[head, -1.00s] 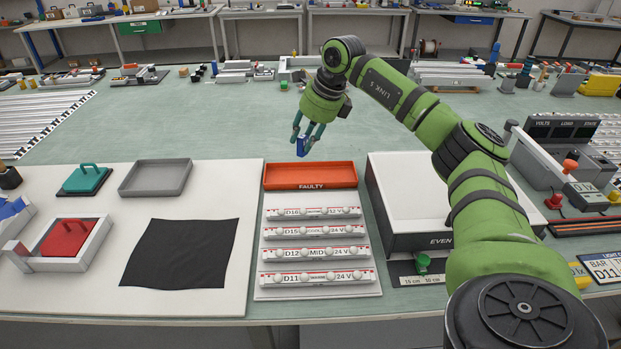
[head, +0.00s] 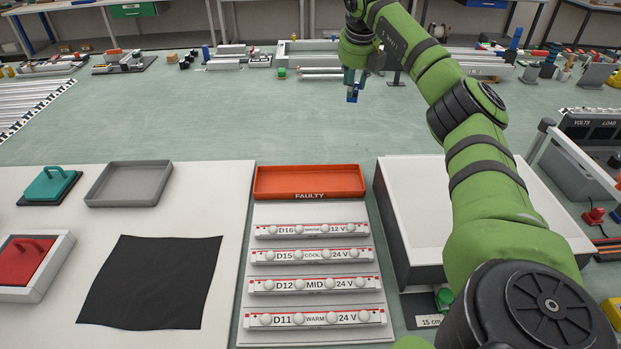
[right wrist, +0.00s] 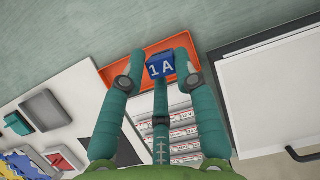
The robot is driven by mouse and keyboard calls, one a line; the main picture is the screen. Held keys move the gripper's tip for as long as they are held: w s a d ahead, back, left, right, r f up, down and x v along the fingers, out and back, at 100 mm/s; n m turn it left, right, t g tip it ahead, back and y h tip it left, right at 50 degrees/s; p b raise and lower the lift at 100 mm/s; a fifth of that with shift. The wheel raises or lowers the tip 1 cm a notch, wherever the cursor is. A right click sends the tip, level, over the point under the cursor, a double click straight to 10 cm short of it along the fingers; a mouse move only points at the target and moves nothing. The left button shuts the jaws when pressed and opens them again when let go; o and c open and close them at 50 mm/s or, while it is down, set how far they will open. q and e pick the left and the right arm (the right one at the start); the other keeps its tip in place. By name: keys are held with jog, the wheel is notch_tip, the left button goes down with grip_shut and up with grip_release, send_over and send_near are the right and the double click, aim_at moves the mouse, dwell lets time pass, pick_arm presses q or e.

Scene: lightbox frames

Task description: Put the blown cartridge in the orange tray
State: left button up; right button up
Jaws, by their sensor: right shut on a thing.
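A small blue cartridge marked "1 A" (right wrist: 161,67) is between the fingertips of my right gripper (head: 354,77). In the head view the blue cartridge (head: 353,93) hangs at the fingertips, beyond and to the right of the orange tray. The orange tray (head: 310,181), labelled FAULTY, lies behind the rows of light bars and looks empty in the head view. In the right wrist view the orange tray (right wrist: 116,73) shows behind the cartridge and fingers, partly hidden by them. My left gripper is not in view.
Several light bars (head: 313,256) lie in a rack in front of the tray. A grey tray (head: 129,184), a teal-handled block (head: 48,186) and a black cloth (head: 150,282) are to the left. A white-topped box (head: 425,215) stands to the right. The green bench behind the tray is mostly clear.

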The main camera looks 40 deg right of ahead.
jog(key=shift+n, duration=0.6)
jog(key=shift+s+a+f+b, duration=0.1)
jog(key=shift+a+f+b, duration=1.2)
jog(key=shift+f, duration=2.5)
jog(key=shift+s+a+f+b, duration=0.1)
jog(key=shift+a+f+b, duration=1.15)
jog(key=shift+f, duration=2.55)
jog(key=shift+s+a+f+b, duration=0.1)
jog(key=shift+a+f+b, duration=1.2)
jog(key=shift+f, duration=2.5)
pick_arm(q)
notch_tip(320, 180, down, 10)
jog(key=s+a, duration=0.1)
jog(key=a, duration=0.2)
jog(key=shift+b, duration=0.4)
pick_arm(e)
jog(key=shift+d, duration=0.45)
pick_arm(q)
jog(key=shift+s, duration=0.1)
